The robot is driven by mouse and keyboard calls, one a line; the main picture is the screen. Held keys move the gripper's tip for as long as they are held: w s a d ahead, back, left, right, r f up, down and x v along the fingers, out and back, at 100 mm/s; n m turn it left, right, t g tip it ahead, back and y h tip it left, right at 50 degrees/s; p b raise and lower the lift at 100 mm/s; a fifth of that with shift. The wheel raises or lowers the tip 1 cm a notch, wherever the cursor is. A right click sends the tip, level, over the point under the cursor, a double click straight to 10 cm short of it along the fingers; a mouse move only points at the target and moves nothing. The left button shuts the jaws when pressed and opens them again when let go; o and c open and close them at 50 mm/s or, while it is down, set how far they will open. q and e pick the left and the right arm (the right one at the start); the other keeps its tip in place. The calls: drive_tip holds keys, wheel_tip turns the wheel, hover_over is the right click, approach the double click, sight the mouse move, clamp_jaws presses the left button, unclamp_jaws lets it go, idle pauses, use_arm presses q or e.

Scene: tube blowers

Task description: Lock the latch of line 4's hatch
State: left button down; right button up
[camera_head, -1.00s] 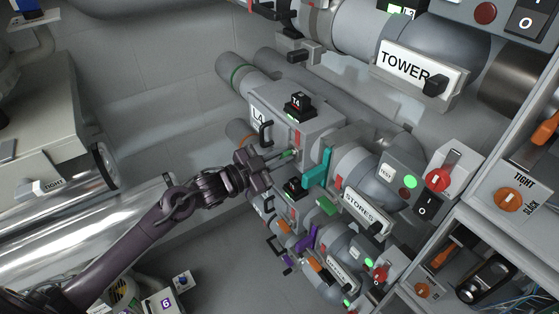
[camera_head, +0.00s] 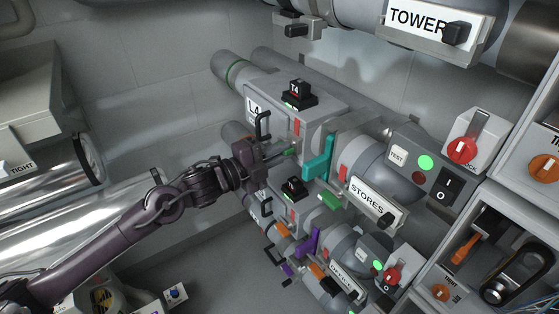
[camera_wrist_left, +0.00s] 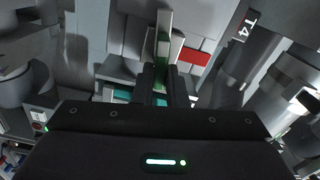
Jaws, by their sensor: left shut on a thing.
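The line 4 housing (camera_head: 268,98) is a grey box marked L4, with a black block marked T4 (camera_head: 297,93) on top and a black hatch handle (camera_head: 263,126) on its near face. My left gripper (camera_head: 283,153) is at the lower right of that face, shut on the small green latch (camera_head: 292,149). In the left wrist view the latch (camera_wrist_left: 163,38) stands up between the dark fingertips (camera_wrist_left: 166,82). A red mark (camera_wrist_left: 193,57) lies to the right of it. The fingers partly hide the latch. My right gripper is not in view.
A teal lever (camera_head: 319,160) is close to the right of my left gripper. Below are a second T-marked block (camera_head: 294,188) and a purple lever (camera_head: 309,242). The STORES blower (camera_head: 368,200) is to the right, the TOWER line (camera_head: 430,25) above.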

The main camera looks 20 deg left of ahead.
use_arm(q)
drive_tip(key=shift+f+m+b, duration=0.25)
drive_tip(key=shift+m+b, duration=0.8)
drive_tip(key=shift+m, duration=0.05)
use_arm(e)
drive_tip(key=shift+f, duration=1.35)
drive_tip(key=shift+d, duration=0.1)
use_arm(q)
drive_tip(key=c, duration=1.5)
unclamp_jaws()
drive_tip(key=shift+o, duration=0.2)
drive_tip(key=v, duration=0.8)
drive_tip(key=shift+b, duration=0.45)
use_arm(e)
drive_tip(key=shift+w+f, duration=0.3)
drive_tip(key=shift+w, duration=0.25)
